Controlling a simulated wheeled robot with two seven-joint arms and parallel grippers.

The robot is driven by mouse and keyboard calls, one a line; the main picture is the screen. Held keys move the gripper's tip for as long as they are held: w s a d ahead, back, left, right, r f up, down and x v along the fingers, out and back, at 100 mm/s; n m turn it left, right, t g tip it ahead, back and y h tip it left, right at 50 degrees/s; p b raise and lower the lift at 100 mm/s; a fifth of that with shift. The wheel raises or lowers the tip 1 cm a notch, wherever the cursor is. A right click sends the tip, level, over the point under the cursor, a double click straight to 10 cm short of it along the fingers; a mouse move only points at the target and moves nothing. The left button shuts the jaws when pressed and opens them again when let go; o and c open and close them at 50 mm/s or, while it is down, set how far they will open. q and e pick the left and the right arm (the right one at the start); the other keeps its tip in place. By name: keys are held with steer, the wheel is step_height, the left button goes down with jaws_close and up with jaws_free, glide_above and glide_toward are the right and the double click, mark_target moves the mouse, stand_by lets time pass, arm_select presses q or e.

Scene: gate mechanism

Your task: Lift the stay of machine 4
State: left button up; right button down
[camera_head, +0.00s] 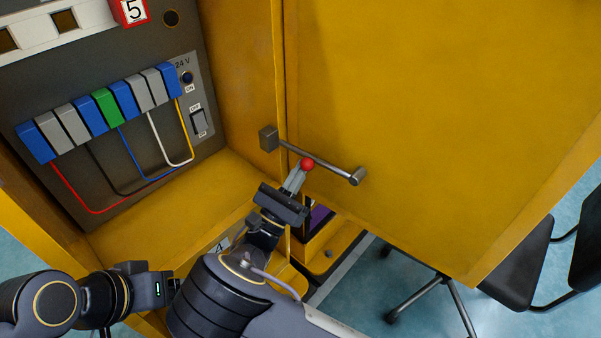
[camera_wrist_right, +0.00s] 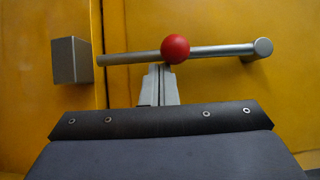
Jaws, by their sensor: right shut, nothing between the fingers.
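The stay is a thin grey metal rod (camera_head: 335,169) with a red ball (camera_head: 307,164) partway along it. Its right end meets a round pivot (camera_head: 356,176) on the yellow door panel. Its left end lies close to a grey block (camera_head: 268,139) across the panel gap; whether they touch is unclear. My right gripper (camera_head: 297,178) is shut and empty. In the right wrist view its fingertips (camera_wrist_right: 160,72) are just below the rod and red ball (camera_wrist_right: 175,49); contact cannot be told. My left arm shows at lower left, its fingers not visible.
An open yellow cabinet with coloured terminals (camera_head: 106,103) and wires stands left. A red "5" sign (camera_head: 133,10) is at the top. A partly hidden "4" label (camera_head: 221,244) sits low, beside my right arm. The large yellow door (camera_head: 430,110) fills the right. Dark chairs (camera_head: 520,260) stand beyond it.

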steer(key=shift+s+d+r+m+g+h+p, duration=0.1)
steer(key=shift+r+m+g+h+p, duration=0.5)
steer(key=shift+r+m+g, duration=0.95)
steer(key=shift+d+r+m+g+h+p, duration=0.15)
steer(key=shift+r+m+g+h, duration=0.7)
steer(key=shift+m, duration=1.35)
steer(key=shift+s+r+m+g+h+p, duration=0.1)
steer(key=shift+r+m+g+h+p, duration=0.35)
steer(key=shift+r+m+g+h, duration=0.9)
steer(key=shift+r+m+t+y, duration=0.35)
steer(key=shift+m+t+y, duration=0.1)
steer(key=shift+m+y, duration=0.05)
steer(key=shift+f, duration=0.1)
